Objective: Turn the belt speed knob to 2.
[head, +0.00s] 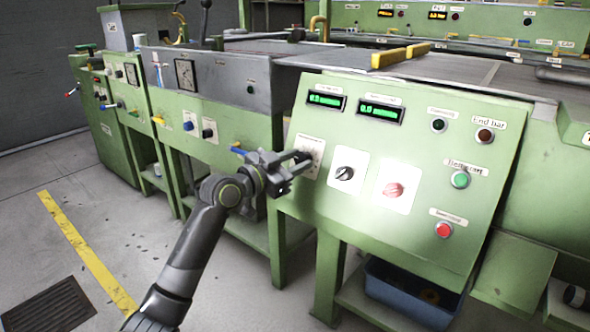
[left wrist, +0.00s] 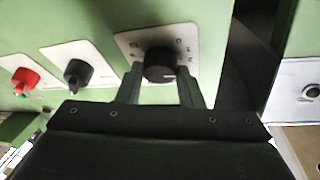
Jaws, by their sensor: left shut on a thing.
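A black round knob on a white dial plate (head: 314,146) sits at the left of the sloped green control panel (head: 410,165). My left gripper (head: 300,160) is at this knob in the head view. In the left wrist view the black knob (left wrist: 159,65) stands between the two fingers of my left gripper (left wrist: 162,85), which are shut on it. A light pointer mark on the knob faces right in that view. The digits on the plate are too small to read surely. My right gripper is in neither view.
Beside it are a black switch (head: 345,173) and a red switch (head: 394,189) on white plates. Two green displays (head: 380,110) are above. Green (head: 460,180) and red (head: 444,230) buttons are at the right. A blue bin (head: 408,292) stands below.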

